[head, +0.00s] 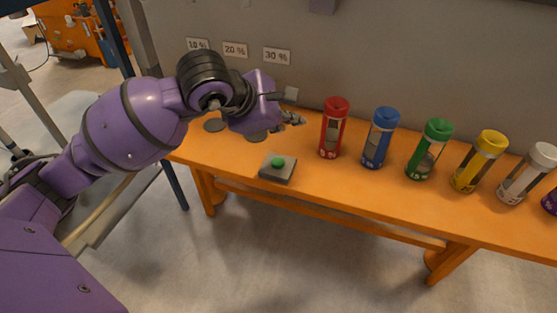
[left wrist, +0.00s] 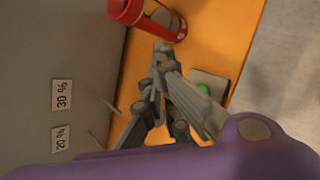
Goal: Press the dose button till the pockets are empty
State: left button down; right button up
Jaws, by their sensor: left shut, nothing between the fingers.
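A green button (head: 278,162) sits on a small grey box (head: 283,174) near the front edge of the orange bench. In the left wrist view the green button (left wrist: 204,89) is partly hidden behind my gripper's fingers. My left gripper (head: 298,119) is shut and empty. Its fingertips are above the bench, behind and slightly right of the button in the head view, apart from it. The fingertips (left wrist: 162,48) also show in the left wrist view, near the red canister. My right gripper is not in view.
The red canister (head: 335,130) stands close right of my fingertips. Blue (head: 380,138), green (head: 430,150), yellow (head: 479,162) and white (head: 527,174) canisters continue the row rightwards. A grey wall with percentage labels (head: 235,50) rises behind the bench (head: 320,190).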

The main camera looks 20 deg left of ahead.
pick_arm(q)
jog(key=b, duration=0.3)
send_over(278, 163)
jog(key=d, duration=0.2)
notch_tip(278, 163, down, 7)
jog(key=shift+w+a+f, duration=0.1)
jog(key=shift+a+f, duration=0.05)
jog(key=shift+f, duration=0.05)
jog(key=shift+f+b, duration=0.3)
jog(key=shift+b, duration=0.05)
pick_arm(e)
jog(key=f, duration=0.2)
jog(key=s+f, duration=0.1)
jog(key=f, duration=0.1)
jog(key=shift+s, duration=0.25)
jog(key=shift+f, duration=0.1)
pick_arm(q)
jog(key=shift+f+b, duration=0.35)
jog(key=shift+f, duration=0.05)
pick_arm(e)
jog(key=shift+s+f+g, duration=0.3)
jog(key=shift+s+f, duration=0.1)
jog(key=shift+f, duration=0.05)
